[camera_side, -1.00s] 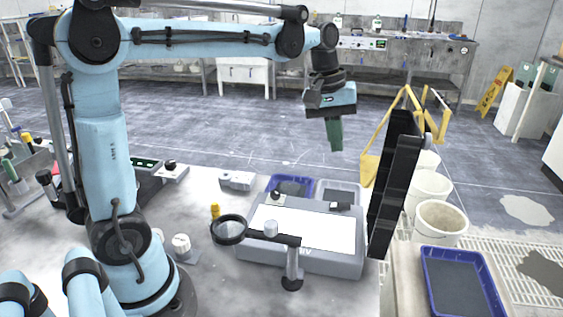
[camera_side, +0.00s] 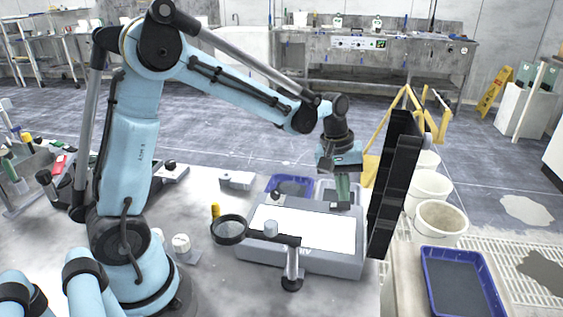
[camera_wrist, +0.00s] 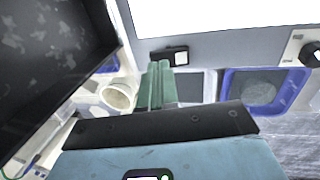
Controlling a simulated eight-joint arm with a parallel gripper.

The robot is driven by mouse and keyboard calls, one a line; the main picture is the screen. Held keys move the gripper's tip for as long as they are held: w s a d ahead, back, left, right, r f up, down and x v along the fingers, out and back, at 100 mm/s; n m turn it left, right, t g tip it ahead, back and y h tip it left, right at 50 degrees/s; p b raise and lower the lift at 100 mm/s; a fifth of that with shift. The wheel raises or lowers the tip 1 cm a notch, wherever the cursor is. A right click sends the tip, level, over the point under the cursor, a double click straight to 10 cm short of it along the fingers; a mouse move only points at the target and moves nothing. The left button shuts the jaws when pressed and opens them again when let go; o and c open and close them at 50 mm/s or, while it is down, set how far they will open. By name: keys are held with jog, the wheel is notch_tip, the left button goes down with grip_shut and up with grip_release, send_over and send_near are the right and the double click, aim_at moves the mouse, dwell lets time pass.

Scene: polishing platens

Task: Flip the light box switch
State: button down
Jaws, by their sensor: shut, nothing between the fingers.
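The light box (camera_side: 300,258) is a grey case with a bright white top panel, on the bench in the side view. Its lit panel also shows at the top of the wrist view (camera_wrist: 225,15). A small black rocker switch (camera_wrist: 170,57) sits on the box's far rim in the wrist view; in the side view it is mostly hidden behind the fingers. My gripper (camera_side: 343,203) has green fingers, shut and empty, pointing down at the box's far right corner by the switch. In the wrist view the fingertips (camera_wrist: 160,66) overlap the switch's near edge; I cannot tell whether they touch.
A tall black panel (camera_side: 392,190) stands close to the right of my gripper. A magnifier (camera_side: 229,230) on a stand is in front of the box. A blue tray (camera_side: 290,182) lies behind it. A black knob (camera_side: 275,197) sits on the box's far left rim.

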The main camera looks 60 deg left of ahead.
jog(key=shift+w+d+f, duration=0.1)
jog(key=shift+f, duration=0.6)
